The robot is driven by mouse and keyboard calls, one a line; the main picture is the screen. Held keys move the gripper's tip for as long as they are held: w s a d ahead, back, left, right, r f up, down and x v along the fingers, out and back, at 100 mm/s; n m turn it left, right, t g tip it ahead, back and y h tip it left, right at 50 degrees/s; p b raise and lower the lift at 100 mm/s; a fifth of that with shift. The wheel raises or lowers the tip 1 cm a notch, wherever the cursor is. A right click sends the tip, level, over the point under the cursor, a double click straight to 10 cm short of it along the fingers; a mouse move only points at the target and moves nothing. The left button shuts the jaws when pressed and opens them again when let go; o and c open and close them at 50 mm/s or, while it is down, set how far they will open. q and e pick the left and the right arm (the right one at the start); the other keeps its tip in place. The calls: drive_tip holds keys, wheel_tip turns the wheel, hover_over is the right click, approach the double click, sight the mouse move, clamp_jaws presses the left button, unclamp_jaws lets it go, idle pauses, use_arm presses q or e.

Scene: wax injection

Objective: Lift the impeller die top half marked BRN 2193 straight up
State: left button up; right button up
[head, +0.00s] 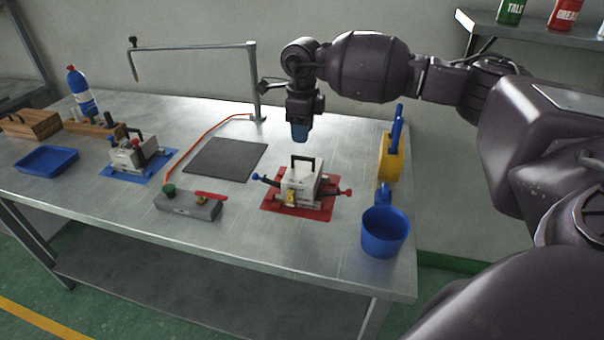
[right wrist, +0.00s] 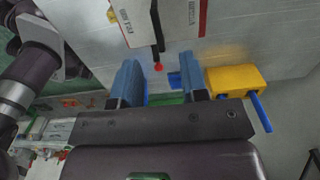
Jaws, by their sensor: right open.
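A pale block-shaped die (head: 301,187) with a black handle (head: 303,164) on top sits on a red mat (head: 282,208). It has blue and red knobs on its sides and a brass-coloured part in front. My right gripper (head: 300,138) points down, above and slightly behind the handle, apart from it. In the right wrist view the gripper (right wrist: 161,80) is open and empty, with the black handle (right wrist: 156,30) just beyond the fingertips. The die top (right wrist: 135,14) carries small labels I cannot read. A similar die (head: 130,155) stands on a blue mat at left. My left gripper is out of view.
A blue cup (head: 385,232) and a yellow holder with a blue tool (head: 391,158) stand right of the die. A grey box with a red lever (head: 188,205) and a dark flat pad (head: 226,159) lie left. A post with a horizontal arm (head: 254,85) rises behind.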

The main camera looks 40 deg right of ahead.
sight(303, 157)
wheel_tip(303, 157, down, 8)
drive_tip(key=shift+s+f, duration=0.1)
drive_tip(key=shift+f, duration=0.1)
idle(0.3)
drive_tip(key=shift+c, duration=0.3)
clamp_jaws()
drive_tip(key=shift+r, duration=0.15)
idle(0.9)
